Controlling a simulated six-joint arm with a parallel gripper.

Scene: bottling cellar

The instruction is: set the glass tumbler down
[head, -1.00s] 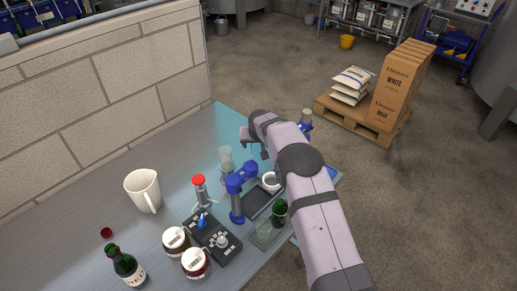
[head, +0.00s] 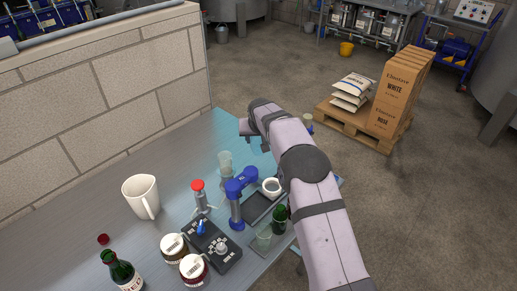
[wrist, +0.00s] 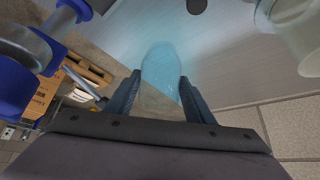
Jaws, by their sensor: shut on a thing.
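The glass tumbler (wrist: 160,68) is clear with a pale blue tint and sits between the two dark fingers of my gripper (wrist: 159,88) in the wrist view. My gripper is shut on it. The grey bench top shows beyond the glass in that view. I cannot tell whether its base touches the bench.
Another clear glass (head: 225,163) stands near the blue bench device (head: 238,195); it also shows in the wrist view (wrist: 297,32). A white cup (head: 271,187), a dark tray (head: 256,208) and a green bottle (head: 280,219) crowd my arm. A white mug (head: 140,197) stands left.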

